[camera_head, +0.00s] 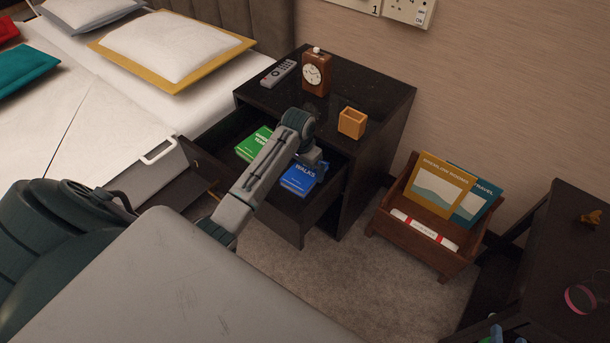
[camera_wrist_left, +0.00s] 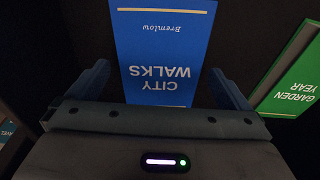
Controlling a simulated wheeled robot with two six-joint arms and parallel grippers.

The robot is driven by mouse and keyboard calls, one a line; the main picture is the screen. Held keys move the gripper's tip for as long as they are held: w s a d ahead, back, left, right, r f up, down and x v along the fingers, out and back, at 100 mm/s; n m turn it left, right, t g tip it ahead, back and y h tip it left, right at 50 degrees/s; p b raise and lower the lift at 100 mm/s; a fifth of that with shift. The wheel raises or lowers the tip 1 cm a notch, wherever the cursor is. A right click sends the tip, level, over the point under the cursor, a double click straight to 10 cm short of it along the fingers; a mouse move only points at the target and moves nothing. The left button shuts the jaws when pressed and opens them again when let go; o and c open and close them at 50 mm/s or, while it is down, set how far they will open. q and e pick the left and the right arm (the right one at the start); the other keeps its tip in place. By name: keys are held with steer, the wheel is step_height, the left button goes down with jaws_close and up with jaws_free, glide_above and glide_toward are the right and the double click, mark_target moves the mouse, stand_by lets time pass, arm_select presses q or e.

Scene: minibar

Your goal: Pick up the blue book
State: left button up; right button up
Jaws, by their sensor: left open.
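The blue book (camera_head: 298,181), titled "City Walks", lies flat in the open drawer of the dark nightstand. In the left wrist view the blue book (camera_wrist_left: 165,40) appears upside down between my two fingers. My left gripper (camera_wrist_left: 160,82) is open and empty, with one finger near each side edge of the book. In the head view my left gripper (camera_head: 314,163) is above the book and hides part of it. I cannot tell whether the fingers touch it. My right gripper is not in view.
A green book (camera_head: 254,143) lies beside the blue one in the drawer (camera_head: 292,226). The nightstand top (camera_head: 375,85) holds a clock (camera_head: 316,74), a remote (camera_head: 278,73) and a small wooden box (camera_head: 352,122). A magazine rack (camera_head: 410,240) stands on the right, and the bed is on the left.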

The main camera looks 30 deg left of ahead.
arm_select(q)
step_height(320, 180, down, 2)
steer(key=shift+w+f, duration=0.1)
steer(key=c, duration=1)
arm_select(e)
steer(key=w+r+t, duration=0.2)
steer(key=r, duration=0.1)
steer(key=shift+d+r, duration=0.2)
arm_select(q)
steer(key=shift+o, duration=0.2)
steer(key=shift+r, duration=0.2)
